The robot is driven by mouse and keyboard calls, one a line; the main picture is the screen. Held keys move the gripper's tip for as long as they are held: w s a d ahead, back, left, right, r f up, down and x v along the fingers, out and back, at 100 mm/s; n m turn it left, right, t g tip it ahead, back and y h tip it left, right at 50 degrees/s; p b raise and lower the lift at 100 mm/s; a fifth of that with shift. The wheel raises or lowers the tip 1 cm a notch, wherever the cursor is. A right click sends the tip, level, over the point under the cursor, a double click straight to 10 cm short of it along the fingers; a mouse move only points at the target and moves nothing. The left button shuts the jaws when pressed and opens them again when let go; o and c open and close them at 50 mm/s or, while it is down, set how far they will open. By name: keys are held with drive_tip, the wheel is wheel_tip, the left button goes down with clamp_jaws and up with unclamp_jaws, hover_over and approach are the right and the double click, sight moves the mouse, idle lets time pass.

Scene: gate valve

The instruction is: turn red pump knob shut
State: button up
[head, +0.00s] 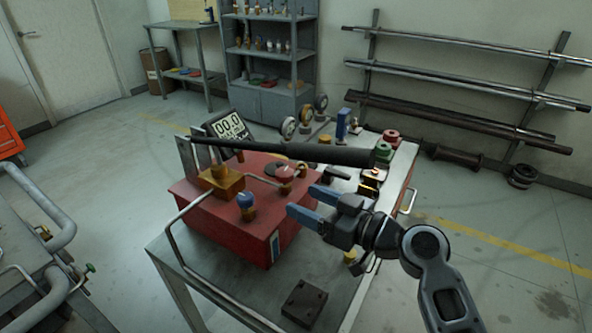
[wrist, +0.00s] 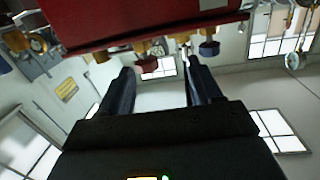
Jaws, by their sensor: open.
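The red pump box (head: 225,230) stands on a grey metal bench. Its red knob (head: 285,174) sits on a brass fitting on the top, near the right end. A blue knob (head: 245,201) is nearer the front. My gripper (head: 301,201) is open, with its blue fingers pointing left, just right of the box and short of the red knob. In the wrist view, the box (wrist: 130,18) hangs upside down across the top. The red knob (wrist: 146,62) shows between the open fingers (wrist: 160,72), closer to the left one. No contact is visible.
A long black bar (head: 300,152) lies across above the box's back part. A pipe handle (head: 185,240) runs along the box's front left. A dark block (head: 304,303) lies on the bench front. Red and green rolls (head: 387,142) stand at the back right.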

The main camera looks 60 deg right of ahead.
sight(292, 177)
drive_tip(key=d, duration=0.1)
drive_tip(key=r, duration=0.1)
drive_tip(key=d, duration=0.1)
drive_tip(key=shift+w+d+r+n+t, duration=0.25)
drive_tip(key=shift+d+r+n+t, duration=0.05)
drive_tip(key=shift+t, duration=0.1)
drive_tip(key=shift+w+d+r, duration=0.15)
drive_tip(key=shift+w, duration=0.1)
drive_tip(key=w+p, duration=0.2)
drive_tip(key=w, duration=0.5)
drive_tip(key=shift+w+d, duration=0.1)
drive_tip(key=shift+d, duration=0.1)
drive_tip(key=shift+c, duration=0.3)
drive_tip(key=c, duration=0.9)
